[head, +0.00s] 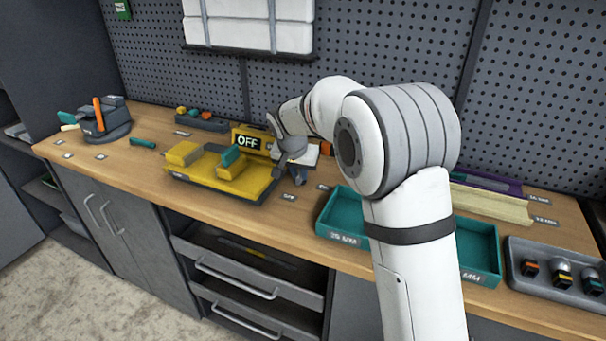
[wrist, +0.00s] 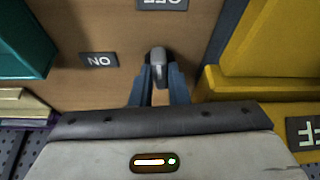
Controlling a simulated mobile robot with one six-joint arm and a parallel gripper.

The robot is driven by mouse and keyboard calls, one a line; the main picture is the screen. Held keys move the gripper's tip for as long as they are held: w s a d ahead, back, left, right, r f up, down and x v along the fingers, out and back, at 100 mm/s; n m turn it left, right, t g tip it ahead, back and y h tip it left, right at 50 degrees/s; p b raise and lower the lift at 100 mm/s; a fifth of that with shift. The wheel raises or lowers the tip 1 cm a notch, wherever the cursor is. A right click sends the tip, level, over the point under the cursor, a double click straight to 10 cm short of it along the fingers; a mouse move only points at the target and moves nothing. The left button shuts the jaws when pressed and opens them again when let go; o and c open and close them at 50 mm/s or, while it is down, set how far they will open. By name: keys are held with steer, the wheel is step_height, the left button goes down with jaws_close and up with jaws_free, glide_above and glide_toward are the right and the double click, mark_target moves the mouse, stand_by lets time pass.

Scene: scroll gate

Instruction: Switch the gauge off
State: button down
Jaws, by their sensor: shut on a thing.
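A yellow device (head: 225,178) with a raised back panel stands on the bench. A black sign (head: 248,142) on that panel reads OFF, and its edge shows at right in the wrist view (wrist: 304,133). Just beside the device, my gripper (head: 294,178) points down at the bench. In the wrist view my gripper (wrist: 158,80) is shut on a small grey switch lever (wrist: 158,62). An ON label (wrist: 98,60) lies to the left of the lever, and an upside-down OFF label (wrist: 162,4) lies beyond it at the top edge. The lever's base is partly hidden by the fingers.
A teal tray (head: 338,208) stands right of the device, partly behind my arm. A grey tray (head: 555,275) with small coloured pieces is at the far right. A grey fixture with an orange handle (head: 102,120) stands at left. Pegboard closes off the back.

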steer(key=shift+r, duration=0.1)
steer(key=c, duration=1.4)
jaws_free()
steer(key=v, duration=0.7)
steer(key=shift+s+r, duration=0.2)
steer(key=shift+r, duration=0.1)
steer(key=s+d+r+n+p, duration=0.1)
steer(key=s+d+r+p, duration=0.25)
steer(key=s+d, duration=1.05)
steer(key=s+d+f, duration=0.1)
steer(key=s+d, duration=0.2)
steer(key=s, duration=0.5)
steer(key=s+d+f+n+g+y+p, duration=0.1)
steer(key=s+d, duration=0.3)
steer(key=s, duration=0.5)
steer(key=shift+s+f+n+g, duration=0.15)
steer(key=shift+s+n+g, duration=0.15)
